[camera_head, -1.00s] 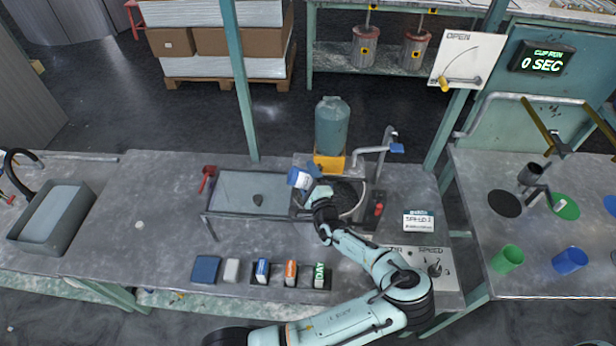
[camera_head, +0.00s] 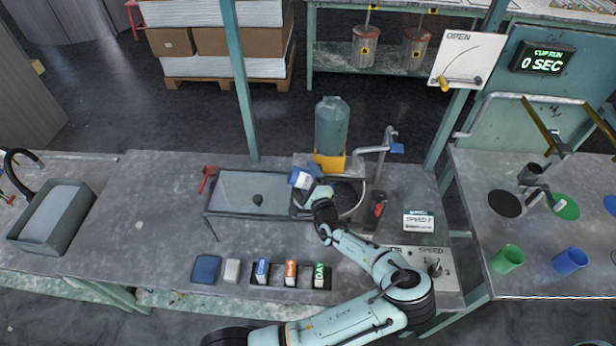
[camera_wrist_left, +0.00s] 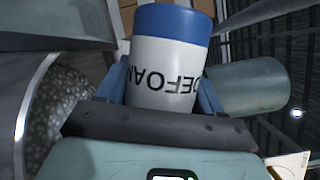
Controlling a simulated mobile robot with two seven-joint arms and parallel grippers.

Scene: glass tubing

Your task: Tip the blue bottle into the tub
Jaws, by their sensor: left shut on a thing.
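A white and blue bottle (camera_head: 300,179) is held above the left rim of a round tub (camera_head: 364,208). In the left wrist view the bottle (camera_wrist_left: 165,65) has a blue end and upside-down lettering that reads like "DEFOAM". My left gripper (camera_head: 313,186) is shut on it, with blue fingers (camera_wrist_left: 160,88) on both sides. The bottle looks tilted in the head view. The tub holds dark speckled material, partly hidden by my gripper and arm. I cannot tell whether anything leaves the bottle. My right gripper is out of view.
A teal tank (camera_head: 332,125) on a yellow base and a grey tap (camera_head: 372,150) stand behind the tub. A rectangular basin (camera_head: 235,190) lies to its left. Small blue, orange and green containers (camera_head: 290,272) stand in front.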

